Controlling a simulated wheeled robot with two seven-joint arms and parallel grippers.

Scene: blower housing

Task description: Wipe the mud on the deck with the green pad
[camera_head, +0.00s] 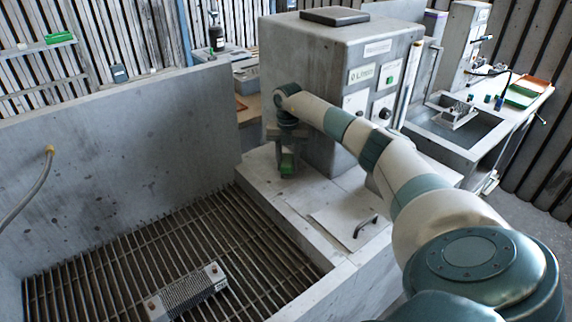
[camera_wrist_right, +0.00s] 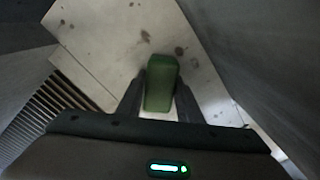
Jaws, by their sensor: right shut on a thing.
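The green pad (camera_wrist_right: 160,83) is between the fingers of my right gripper (camera_wrist_right: 158,95), which is shut on it. In the head view the pad (camera_head: 287,164) shows below my right gripper (camera_head: 287,150), low over the back part of the pale deck (camera_head: 318,188). I cannot tell whether the pad touches the deck. In the wrist view, dark mud spots (camera_wrist_right: 179,51) lie on the deck beyond the pad, with smaller ones around them. My left gripper does not show.
A grey cabinet (camera_head: 330,60) with gauges stands right behind the deck. A slatted grate (camera_head: 110,265) lies in the basin at left, with a perforated metal block (camera_head: 187,292) on it. A handled plate (camera_head: 345,218) lies on the front deck. A sink (camera_head: 455,128) is at right.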

